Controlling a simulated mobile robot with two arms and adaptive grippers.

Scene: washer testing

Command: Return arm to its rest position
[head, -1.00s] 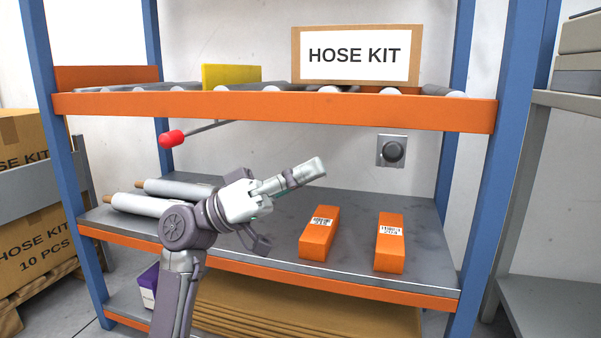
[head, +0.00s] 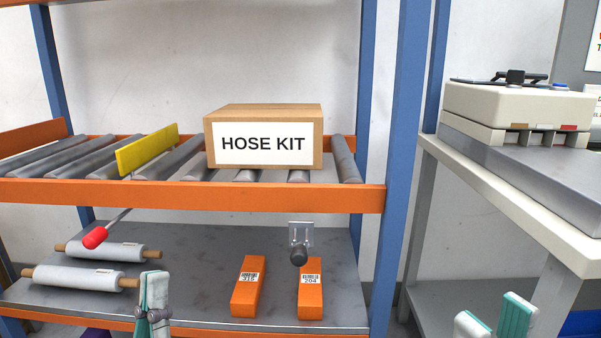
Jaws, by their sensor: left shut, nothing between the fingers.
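My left gripper (head: 154,277) points upward at the bottom left, in front of the lower shelf. Its fingers are together with nothing between them. My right gripper (head: 493,314) shows at the bottom right edge, below the side table. Its two fingertips stand apart with nothing seen between them. Both arms behind the grippers are cut off by the lower edge of the picture.
A HOSE KIT box (head: 263,144) sits on the upper roller shelf, right of a yellow divider (head: 148,150). Below are a red-tipped lever (head: 96,237), a black knob (head: 298,254), two orange boxes (head: 247,288) and white rolls (head: 78,280). A side table (head: 500,200) stands right.

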